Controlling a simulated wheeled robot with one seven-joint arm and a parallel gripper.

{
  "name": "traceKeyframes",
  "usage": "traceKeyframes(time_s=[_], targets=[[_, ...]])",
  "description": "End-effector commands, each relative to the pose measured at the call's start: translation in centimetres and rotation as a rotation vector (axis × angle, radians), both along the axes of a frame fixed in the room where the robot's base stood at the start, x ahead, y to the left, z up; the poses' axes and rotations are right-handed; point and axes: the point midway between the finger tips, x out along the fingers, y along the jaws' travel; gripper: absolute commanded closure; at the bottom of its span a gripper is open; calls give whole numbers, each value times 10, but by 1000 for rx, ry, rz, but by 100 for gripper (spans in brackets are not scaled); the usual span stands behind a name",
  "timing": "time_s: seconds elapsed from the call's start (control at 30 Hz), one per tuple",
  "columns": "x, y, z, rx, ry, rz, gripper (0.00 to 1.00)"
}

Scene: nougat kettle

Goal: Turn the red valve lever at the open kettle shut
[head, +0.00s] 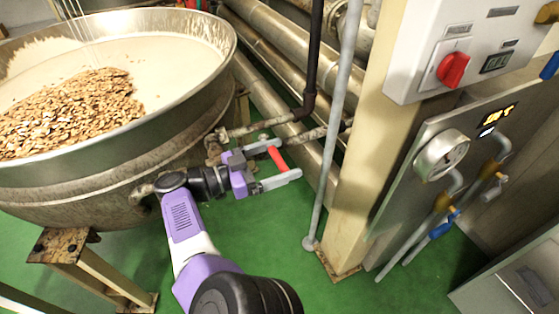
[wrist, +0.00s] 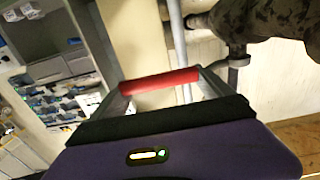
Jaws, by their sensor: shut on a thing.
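The red valve lever (head: 277,159) is on the pipe beside the open kettle (head: 110,140). In the head view my gripper (head: 280,165) has its two fingers on either side of the lever, at the kettle's right side. In the wrist view the red lever (wrist: 158,81) lies crosswise between the two fingertips, and both fingers touch it. My gripper is shut on the lever. The valve body behind the lever is partly hidden by my gripper in the head view.
Nuts (head: 75,110) lie in the pale mass in the kettle. Pipes (head: 275,90) run behind the lever, and a thin grey upright pipe (head: 335,120) stands to its right. A control box with a red knob (head: 453,69) and a gauge (head: 441,155) are further right. Green floor is clear below.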

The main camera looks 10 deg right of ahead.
Motion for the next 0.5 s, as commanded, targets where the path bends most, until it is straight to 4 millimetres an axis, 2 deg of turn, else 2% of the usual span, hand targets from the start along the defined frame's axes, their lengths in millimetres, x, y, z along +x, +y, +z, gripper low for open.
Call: traceKeyframes(time_s=[0.2, 0.23, 0.27, 0.5], targets=[[0, -1, 1, 0, -2, -6, 83], [0, -1, 1, 0, -2, -6, 6], [0, -1, 1, 0, -2, -5, 0], [0, 0, 0, 0, -1, -2, 0]])
